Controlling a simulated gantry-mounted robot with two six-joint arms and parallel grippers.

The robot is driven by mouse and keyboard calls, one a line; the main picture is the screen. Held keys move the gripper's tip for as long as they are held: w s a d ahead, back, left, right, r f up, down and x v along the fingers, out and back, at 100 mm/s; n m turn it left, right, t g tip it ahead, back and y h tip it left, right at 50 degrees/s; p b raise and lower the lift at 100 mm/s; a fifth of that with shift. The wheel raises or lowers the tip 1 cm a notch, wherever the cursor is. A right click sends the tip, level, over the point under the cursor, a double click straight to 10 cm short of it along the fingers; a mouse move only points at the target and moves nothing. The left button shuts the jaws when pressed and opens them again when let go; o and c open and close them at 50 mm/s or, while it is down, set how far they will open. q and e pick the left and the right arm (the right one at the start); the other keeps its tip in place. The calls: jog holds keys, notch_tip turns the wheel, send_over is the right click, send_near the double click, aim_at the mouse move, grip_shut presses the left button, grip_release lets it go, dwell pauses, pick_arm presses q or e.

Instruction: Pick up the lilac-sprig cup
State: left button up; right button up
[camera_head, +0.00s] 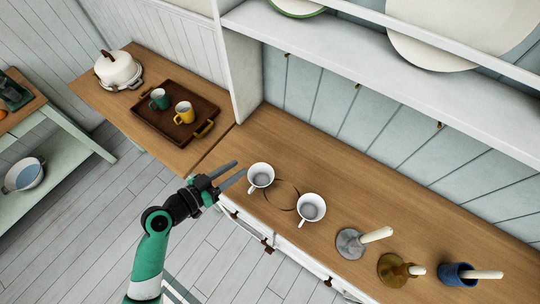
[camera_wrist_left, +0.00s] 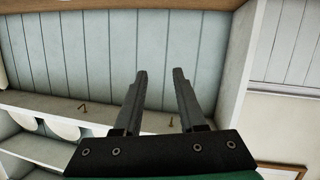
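Two white cups stand upright on the wooden counter: a left cup (camera_head: 261,176) and a right cup (camera_head: 311,208). Each has a handle on its lower-left side. I cannot make out a lilac sprig on either one. My left gripper (camera_head: 238,170) is open and empty, with its fingers pointing right toward the left cup, just left of it in the picture. In the left wrist view the parted fingers (camera_wrist_left: 162,75) have nothing between them, and no cup shows there. My right gripper is not in view.
A thin ring (camera_head: 281,194) lies between the cups. Several candlesticks, including a blue one (camera_head: 459,275), stand to the right. A brown tray (camera_head: 158,132) with green and yellow mugs and a lidded white pot (camera_head: 117,70) are at left. A white shelf (camera_head: 380,75) overhangs the counter's back.

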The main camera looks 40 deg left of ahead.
pick_arm(q)
notch_tip(320, 180, down, 6)
jog(key=s+a+n+b, duration=0.1)
jog(key=a+b, duration=0.1)
jog(key=n+g+y+b, duration=0.1)
jog(key=y+b, duration=0.1)
send_over(259, 181)
jog(key=a, duration=0.4)
jog(key=f, duration=0.5)
jog(key=s+f, duration=0.1)
jog(key=f, duration=0.1)
jog(key=shift+d+f, duration=0.15)
jog(key=shift+f, duration=0.1)
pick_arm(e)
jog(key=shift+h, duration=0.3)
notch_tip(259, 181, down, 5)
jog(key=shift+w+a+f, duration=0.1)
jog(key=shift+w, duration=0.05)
pick_arm(q)
jog(key=shift+c, duration=0.2)
grip_shut()
jog(key=shift+f+h, duration=0.15)
jog(key=shift+h, duration=0.15)
